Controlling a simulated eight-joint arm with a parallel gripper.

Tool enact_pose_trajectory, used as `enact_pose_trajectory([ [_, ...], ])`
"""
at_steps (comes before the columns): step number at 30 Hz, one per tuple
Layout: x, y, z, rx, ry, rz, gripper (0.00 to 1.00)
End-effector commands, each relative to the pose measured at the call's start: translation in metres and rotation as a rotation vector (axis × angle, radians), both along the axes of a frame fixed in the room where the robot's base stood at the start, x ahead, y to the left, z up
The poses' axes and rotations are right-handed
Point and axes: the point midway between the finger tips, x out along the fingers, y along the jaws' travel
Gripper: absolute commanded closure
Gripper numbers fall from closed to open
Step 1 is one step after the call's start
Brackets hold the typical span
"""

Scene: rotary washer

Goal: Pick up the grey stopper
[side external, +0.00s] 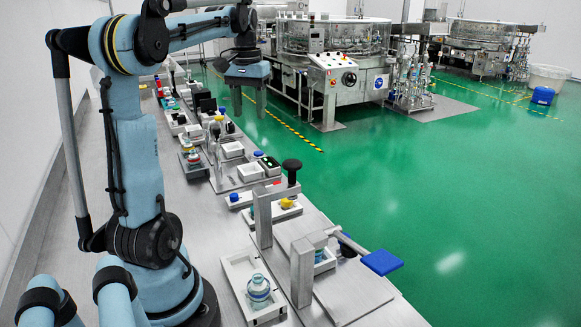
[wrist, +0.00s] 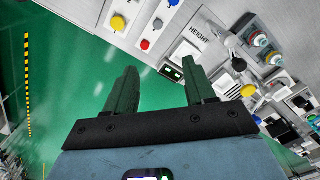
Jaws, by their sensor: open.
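My gripper (side external: 248,103) hangs from the raised arm, fingers pointing down, and appears over the green floor side of the bench in the side external view. In the wrist view, my gripper (wrist: 159,68) has its two dark green fingers wide apart with nothing between them. A yellow stopper (wrist: 118,22), a red one (wrist: 145,44) and another yellow one (wrist: 248,91) show beyond the fingers.
The long bench (side external: 215,225) carries trays, a metal press frame (side external: 302,270) with a blue lever plate (side external: 382,262), and a glass bottle (side external: 258,288) in a white tray. The rotary washer (side external: 335,65) stands behind. The green floor (side external: 450,200) at right is clear.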

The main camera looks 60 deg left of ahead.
Motion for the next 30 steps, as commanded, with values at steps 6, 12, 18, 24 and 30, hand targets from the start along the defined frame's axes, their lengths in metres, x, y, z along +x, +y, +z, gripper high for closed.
enact_pose_trajectory([
  [6, 0.0, -0.001, -0.048, 0.0, 0.0, 0.0, 0.46],
  [12, 0.0, -0.001, -0.089, 0.0, 0.0, 0.0, 0.46],
  [18, 0.0, -0.001, -0.108, 0.0, 0.0, 0.001, 0.46],
  [24, 0.001, -0.001, -0.136, -0.001, 0.001, 0.001, 0.46],
  [30, 0.001, -0.001, -0.162, 0.0, 0.0, 0.001, 0.46],
])
